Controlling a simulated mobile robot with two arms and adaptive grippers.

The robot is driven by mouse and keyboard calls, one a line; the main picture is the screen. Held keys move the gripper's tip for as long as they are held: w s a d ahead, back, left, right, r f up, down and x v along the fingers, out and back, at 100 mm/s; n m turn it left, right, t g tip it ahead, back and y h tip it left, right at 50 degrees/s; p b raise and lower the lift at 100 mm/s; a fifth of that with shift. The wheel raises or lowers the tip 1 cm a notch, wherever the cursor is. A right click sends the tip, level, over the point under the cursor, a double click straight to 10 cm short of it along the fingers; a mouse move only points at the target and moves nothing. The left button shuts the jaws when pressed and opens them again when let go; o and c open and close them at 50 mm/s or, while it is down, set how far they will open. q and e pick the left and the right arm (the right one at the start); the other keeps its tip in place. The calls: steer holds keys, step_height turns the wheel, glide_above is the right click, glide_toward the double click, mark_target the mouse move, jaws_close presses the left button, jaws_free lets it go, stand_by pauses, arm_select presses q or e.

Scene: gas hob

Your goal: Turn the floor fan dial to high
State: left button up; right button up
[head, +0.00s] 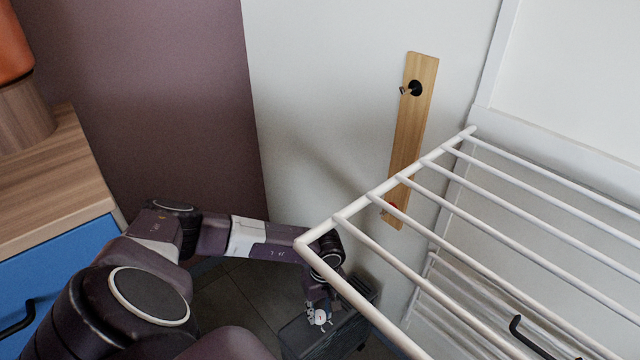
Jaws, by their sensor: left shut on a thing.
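The floor fan (338,340) is a dark grey box-shaped unit on the floor at the bottom centre, partly behind the white rack. A small pale dial (321,317) with a reddish mark shows on its top. My left arm reaches in from the left, and my left gripper (317,308) points down at the dial, shut on it. The fingers are small and partly hidden, and the dial's setting cannot be read. My right gripper is not in view.
A white drying rack (392,185) spans the right side, its near corner overlapping my left wrist. A wooden hook board (412,135) hangs on the pale wall. A blue-fronted cabinet (60,265) with a wooden top stands at left.

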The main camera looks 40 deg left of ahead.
mark_target(322, 314)
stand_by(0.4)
arm_select(q)
steer(key=o, duration=1.2)
steer(key=shift+c, duration=0.2)
steer(key=shift+r, duration=0.1)
steer(key=r, duration=0.7)
steer(key=shift+w+d+r, duration=0.1)
steer(key=shift+w+r, duration=0.05)
steer(key=shift+w, duration=0.05)
steer(key=shift+d, duration=0.1)
